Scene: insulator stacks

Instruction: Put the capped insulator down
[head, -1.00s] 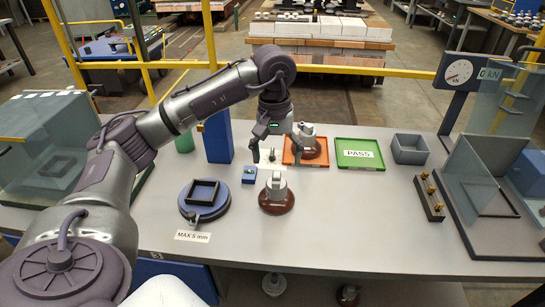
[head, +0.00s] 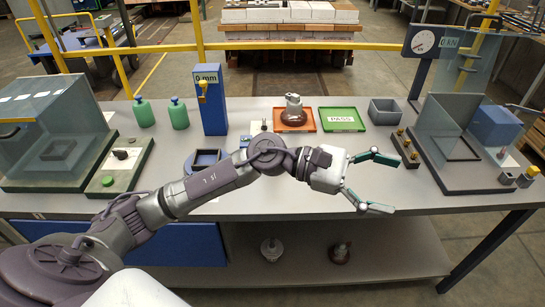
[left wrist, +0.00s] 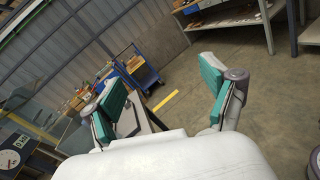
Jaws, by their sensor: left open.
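A brown insulator with a grey metal cap (head: 294,112) stands upright on the orange tray (head: 312,128) at the back of the table. My left gripper (head: 388,184) is open and empty, stretched out to the right over the table's front part, clear of the insulator. In the left wrist view the gripper (left wrist: 160,88) also shows spread fingers with nothing between them. My left arm covers the middle of the table, where the other capped insulator stood a second ago; it is hidden from view now. My right gripper is not in view.
A green PASS tray (head: 342,128) is empty. A grey bin (head: 384,112), a block with brass posts (head: 406,148) and a glass-shielded force tester (head: 450,148) stand to the right. A blue gauge (head: 208,103) stands at left. Two insulators (head: 271,250) (head: 340,253) are on the lower shelf.

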